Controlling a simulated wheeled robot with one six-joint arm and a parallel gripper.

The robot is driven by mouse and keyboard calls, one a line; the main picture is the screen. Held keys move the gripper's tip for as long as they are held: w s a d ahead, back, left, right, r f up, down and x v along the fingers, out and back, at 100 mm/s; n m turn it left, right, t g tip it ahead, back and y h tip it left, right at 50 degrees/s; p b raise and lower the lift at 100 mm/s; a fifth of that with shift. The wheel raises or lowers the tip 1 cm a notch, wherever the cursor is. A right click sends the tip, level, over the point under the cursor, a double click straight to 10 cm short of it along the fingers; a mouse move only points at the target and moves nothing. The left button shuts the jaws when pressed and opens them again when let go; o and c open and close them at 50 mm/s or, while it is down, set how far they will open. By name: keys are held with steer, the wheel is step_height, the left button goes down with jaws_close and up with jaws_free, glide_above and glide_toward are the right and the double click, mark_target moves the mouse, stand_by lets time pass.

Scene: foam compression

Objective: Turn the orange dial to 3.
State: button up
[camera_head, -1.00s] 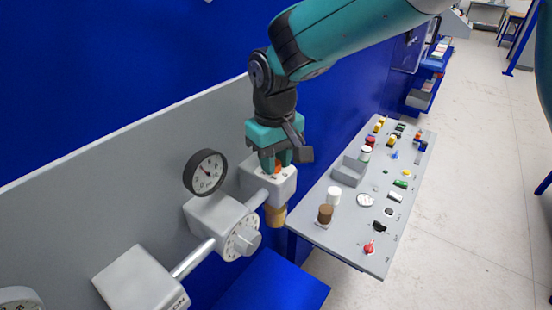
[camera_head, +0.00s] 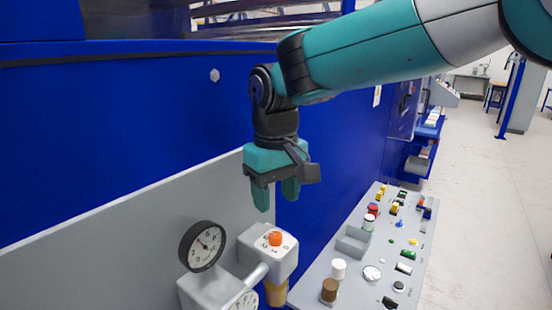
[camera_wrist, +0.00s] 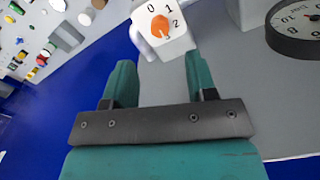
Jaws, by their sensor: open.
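The orange dial (camera_head: 274,238) sits on the top face of a light grey box (camera_head: 285,262) on the grey panel. In the wrist view the orange dial (camera_wrist: 160,25) is near the top, on a white face marked 0, 1, 2 and a partly covered figure. Its narrow end seems to point down and slightly right, towards that figure; the exact setting is hard to read. My gripper (camera_head: 276,202) is above the dial, apart from it, with its teal fingers spread. In the wrist view my gripper (camera_wrist: 158,62) is empty, and the dial shows beyond the fingertips.
A round black-rimmed gauge (camera_head: 202,246) stands left of the dial box. A pipe (camera_head: 257,274) runs from the box towards the lower left. A grey table (camera_head: 375,268) with several small parts is at the right. The space around my fingers is clear.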

step_height(320, 180, up, 9)
steer(key=shift+b, duration=0.4)
steer(key=s+d+f+y+b, duration=0.1)
steer(key=s+d+f+y, duration=0.1)
steer(key=s+d+f, duration=0.4)
steer(key=s+d+f+y+b, duration=0.2)
steer(key=s+d+f, duration=0.5)
steer(key=s, duration=0.8)
steer(key=shift+s+d+f, duration=0.2)
steer(key=shift+s+f, duration=0.2)
steer(key=shift+f, duration=0.55)
